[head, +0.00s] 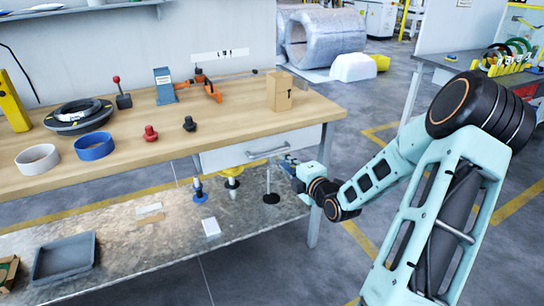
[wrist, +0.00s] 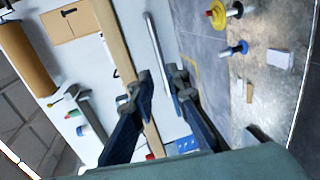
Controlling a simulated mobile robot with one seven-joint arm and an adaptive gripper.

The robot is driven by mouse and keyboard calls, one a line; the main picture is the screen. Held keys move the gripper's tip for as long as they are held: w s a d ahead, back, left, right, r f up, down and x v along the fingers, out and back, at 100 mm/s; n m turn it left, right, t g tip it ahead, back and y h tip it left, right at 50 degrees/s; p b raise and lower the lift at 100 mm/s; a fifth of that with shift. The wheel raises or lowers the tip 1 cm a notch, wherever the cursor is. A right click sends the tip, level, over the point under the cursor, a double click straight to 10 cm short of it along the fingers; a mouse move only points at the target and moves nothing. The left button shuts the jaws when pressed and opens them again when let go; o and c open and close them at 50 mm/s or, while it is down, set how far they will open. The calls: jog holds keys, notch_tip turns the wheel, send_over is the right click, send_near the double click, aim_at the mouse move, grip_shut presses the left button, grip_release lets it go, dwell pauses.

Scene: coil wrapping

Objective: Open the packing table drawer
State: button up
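The packing table (head: 215,120) has a wooden top, and a white drawer (head: 225,157) sits under its front edge at the right. The drawer looks shut. Its grey bar handle (head: 268,153) runs along the front. My gripper (head: 286,160) is at the right end of the handle, in front of the drawer. In the wrist view the handle (wrist: 157,48) runs between my two open dark fingers (wrist: 160,80), one on each side. The fingers appear apart from the bar; exact depth is unclear.
A cardboard box (head: 279,92) stands on the tabletop above the drawer. Tape rings, knobs and tools lie further left. The lower shelf (head: 130,240) holds a grey tray (head: 65,258) and stands (head: 271,197). The floor right of the table is open.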

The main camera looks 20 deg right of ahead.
aim_at(273, 151)
jog(key=b+x, duration=0.1)
jog(key=x, duration=0.9)
jog(key=shift+w, duration=0.3)
jog(key=shift+c, duration=0.7)
grip_shut()
jog(key=shift+s+d, duration=0.1)
jog(key=shift+s, duration=0.05)
